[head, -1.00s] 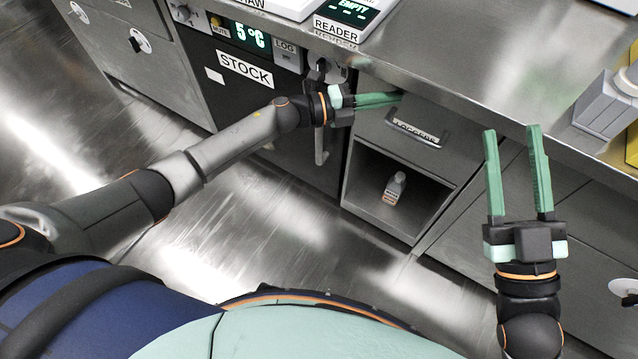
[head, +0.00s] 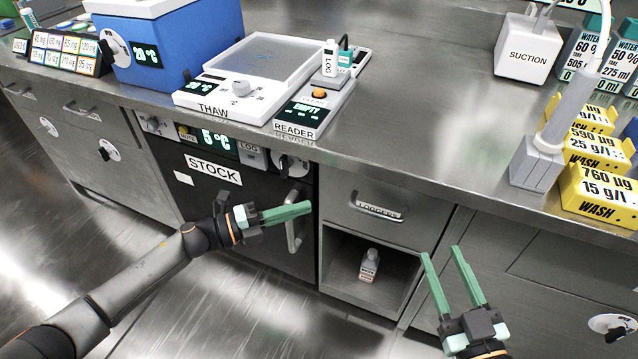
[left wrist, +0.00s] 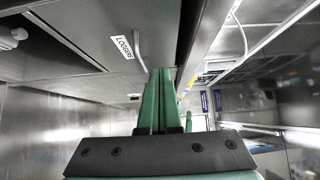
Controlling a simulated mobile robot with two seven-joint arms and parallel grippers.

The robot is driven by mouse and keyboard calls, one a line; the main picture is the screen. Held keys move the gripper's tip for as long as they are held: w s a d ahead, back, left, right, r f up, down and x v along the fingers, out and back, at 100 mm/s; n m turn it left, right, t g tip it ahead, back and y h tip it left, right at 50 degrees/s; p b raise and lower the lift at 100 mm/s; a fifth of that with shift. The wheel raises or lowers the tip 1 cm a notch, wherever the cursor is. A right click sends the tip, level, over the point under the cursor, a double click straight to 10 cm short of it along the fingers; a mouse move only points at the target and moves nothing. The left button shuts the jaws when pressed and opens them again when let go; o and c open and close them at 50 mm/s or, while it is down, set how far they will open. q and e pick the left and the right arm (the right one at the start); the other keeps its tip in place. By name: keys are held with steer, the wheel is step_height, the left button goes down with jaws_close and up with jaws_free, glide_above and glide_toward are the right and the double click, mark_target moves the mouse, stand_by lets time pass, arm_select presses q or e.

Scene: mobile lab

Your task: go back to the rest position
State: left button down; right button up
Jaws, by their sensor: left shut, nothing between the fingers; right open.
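My left gripper (head: 287,213) is shut and empty, with its green fingers in front of the STOCK door's handle in the head view. Its closed fingers (left wrist: 165,90) also show in the left wrist view, beneath the LOGGERS drawer front. My right gripper (head: 447,255) is open and empty at the lower right, its two green fingers apart, in front of the cabinets. I cannot tell whether the left fingers touch the handle.
The STOCK fridge (head: 240,195) and the shut LOGGERS drawer (head: 385,205) are close to my left gripper. An open cubby below holds a small bottle (head: 369,265). The steel counter (head: 425,130) overhangs the cabinets. The floor at lower left is clear.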

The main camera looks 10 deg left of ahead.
arm_select(q)
steer(key=s+d+r+n+t+y, duration=0.1)
steer(key=s+d+r+n+t, duration=0.4)
steer(key=n, duration=0.5)
steer(key=s+a+r+n+t+y, duration=0.2)
steer(key=s+a+n+t+y, duration=0.2)
steer(key=s+a+n+y, duration=0.8)
steer(key=s+d+f+n+g+p, duration=0.1)
steer(key=s+f+n+g+p, duration=0.3)
steer(key=p, duration=1.8)
steer(key=s+n+g, duration=0.2)
steer(key=g, duration=0.2)
steer(key=shift+d+g+p, duration=0.35)
steer(key=shift+g, duration=0.05)
arm_select(e)
steer(key=s+d+f+m+g+h, duration=0.2)
steer(key=s+f+m+g+h, duration=0.1)
steer(key=s+g, duration=0.5)
steer(key=shift+s+d+f+g, duration=0.2)
steer(key=shift+s+f+g, duration=0.1)
steer(key=shift+s+f, duration=0.4)
